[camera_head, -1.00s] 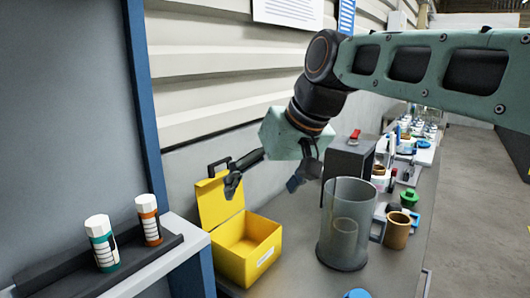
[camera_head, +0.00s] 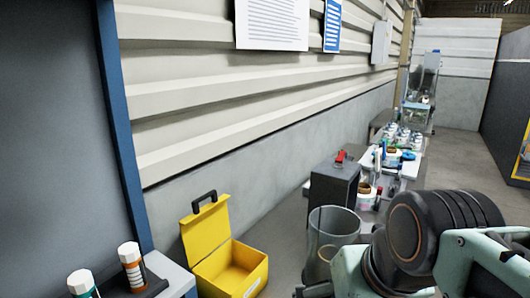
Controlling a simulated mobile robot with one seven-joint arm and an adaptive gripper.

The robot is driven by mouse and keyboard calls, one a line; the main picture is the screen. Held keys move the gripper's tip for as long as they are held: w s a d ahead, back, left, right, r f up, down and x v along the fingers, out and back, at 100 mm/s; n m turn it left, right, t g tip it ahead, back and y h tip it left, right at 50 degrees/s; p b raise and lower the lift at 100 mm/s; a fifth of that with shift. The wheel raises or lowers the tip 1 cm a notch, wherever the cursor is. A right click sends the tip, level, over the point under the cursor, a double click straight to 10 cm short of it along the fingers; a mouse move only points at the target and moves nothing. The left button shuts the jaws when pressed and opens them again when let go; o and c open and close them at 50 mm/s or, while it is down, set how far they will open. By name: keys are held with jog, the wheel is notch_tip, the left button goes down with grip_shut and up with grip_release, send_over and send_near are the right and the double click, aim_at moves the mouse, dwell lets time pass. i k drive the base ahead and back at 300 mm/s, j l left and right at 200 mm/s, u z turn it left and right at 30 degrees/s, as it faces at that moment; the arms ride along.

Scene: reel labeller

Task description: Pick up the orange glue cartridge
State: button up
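The orange glue cartridge (camera_head: 132,270) stands upright at the lower left, white-capped with an orange band and a striped label. A teal cartridge (camera_head: 82,285) stands to its left, cut off by the bottom edge. Both are in a dark holder on a grey shelf (camera_head: 172,277). My arm is at the lower right, far from the cartridges. Only a dark piece at the bottom edge shows near where my gripper is, so its fingers cannot be made out.
An open yellow box (camera_head: 213,243) stands right of the shelf. A clear grey cylinder (camera_head: 328,232) and a dark box (camera_head: 333,184) stand farther right. A blue post (camera_head: 122,130) rises behind the shelf. The space above the cartridges is clear.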

aim_at(130, 256)
jog(key=u, duration=1.5)
